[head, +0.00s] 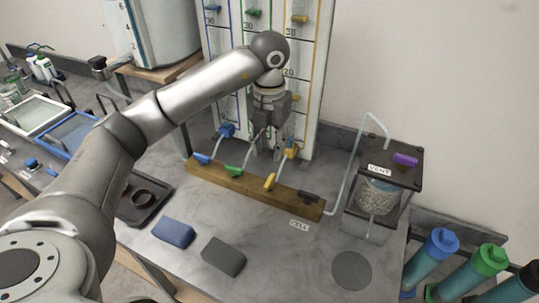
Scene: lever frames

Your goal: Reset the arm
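My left arm reaches in from the left, and its gripper (267,150) points down over the back edge of a wooden block (253,188). The block carries tubes with small levers: blue (203,159), green (233,171) and yellow (270,181). More handles, blue (227,131) and yellow (291,151), show at the foot of the panel behind. The gripper is between the green and yellow tubes. Its fingertips are small and dark, so I cannot tell whether they are open or touch anything. My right gripper is out of view.
A tall scale panel (312,62) stands behind. A box marked VENT (385,166) stands at right. A blue pad (173,232), a grey pad (224,256) and a dark tray (159,204) lie in front. Capped bottles (483,262) are at lower right.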

